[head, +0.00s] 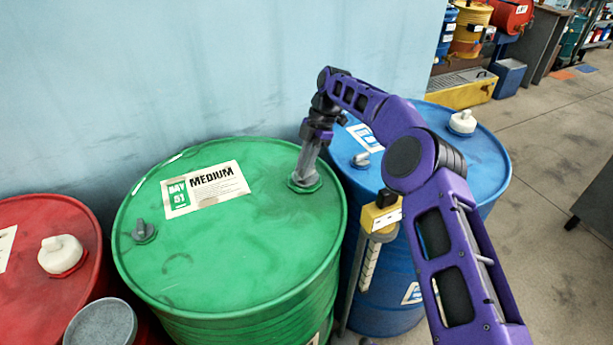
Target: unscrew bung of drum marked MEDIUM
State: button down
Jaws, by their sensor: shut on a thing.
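The green drum (220,262) stands upright in the middle of the head view, with a white label (205,189) reading MEDIUM on its lid. A grey bung (304,183) sits in a green-rimmed opening at the lid's right side. My gripper (305,174) points down from above and is shut on this bung. The fingers partly cover the bung, so its thread is hidden. A second, smaller grey bung (144,231) sits at the lid's left side, apart from my gripper.
A red drum (60,215) with a white cap stands left, a blue drum (470,150) right. A yellow-headed tool (381,217) stands between the green and blue drums. A blue wall (200,70) rises close behind. Open floor (545,130) lies at right.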

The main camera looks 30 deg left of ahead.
jog(key=shift+r, duration=0.15)
jog(key=shift+r, duration=0.9)
jog(key=shift+r, duration=0.2)
jog(key=shift+r, duration=2.5)
